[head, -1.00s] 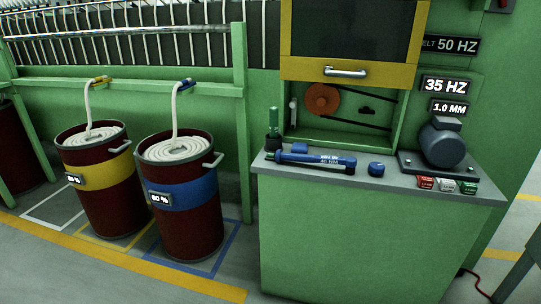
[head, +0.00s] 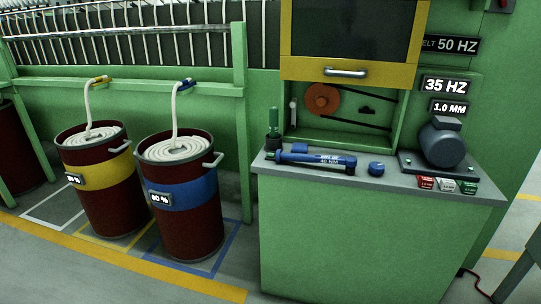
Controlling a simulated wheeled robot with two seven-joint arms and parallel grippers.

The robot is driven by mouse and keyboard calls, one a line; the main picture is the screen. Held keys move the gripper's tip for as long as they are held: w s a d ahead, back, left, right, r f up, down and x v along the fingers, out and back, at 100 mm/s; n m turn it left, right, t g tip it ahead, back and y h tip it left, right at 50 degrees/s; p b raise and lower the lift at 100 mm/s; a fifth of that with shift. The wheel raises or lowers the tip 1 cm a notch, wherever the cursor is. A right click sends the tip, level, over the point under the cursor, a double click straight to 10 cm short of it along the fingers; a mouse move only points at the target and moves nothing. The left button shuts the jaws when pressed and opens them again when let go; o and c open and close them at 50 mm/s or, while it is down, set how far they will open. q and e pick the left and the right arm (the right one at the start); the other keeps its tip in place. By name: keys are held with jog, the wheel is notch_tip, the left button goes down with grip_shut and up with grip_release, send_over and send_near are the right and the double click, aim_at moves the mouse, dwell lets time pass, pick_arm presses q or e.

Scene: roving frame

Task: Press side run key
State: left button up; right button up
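Several small keys sit in a row on the right front of the grey cabinet top: a red key (head: 426,183), a white key (head: 447,185) and a green key (head: 468,187). Their lettering is too small to read surely, so I cannot tell which is the side run key. Neither of my grippers shows in the head view.
A dark motor (head: 442,146) stands behind the keys. A blue cylinder tool (head: 318,161), a blue cap (head: 376,169) and a green bottle (head: 273,122) are on the green cabinet (head: 370,240). A yellow-framed guard (head: 345,72) hangs above. Two red drums (head: 104,200) (head: 186,225) stand left.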

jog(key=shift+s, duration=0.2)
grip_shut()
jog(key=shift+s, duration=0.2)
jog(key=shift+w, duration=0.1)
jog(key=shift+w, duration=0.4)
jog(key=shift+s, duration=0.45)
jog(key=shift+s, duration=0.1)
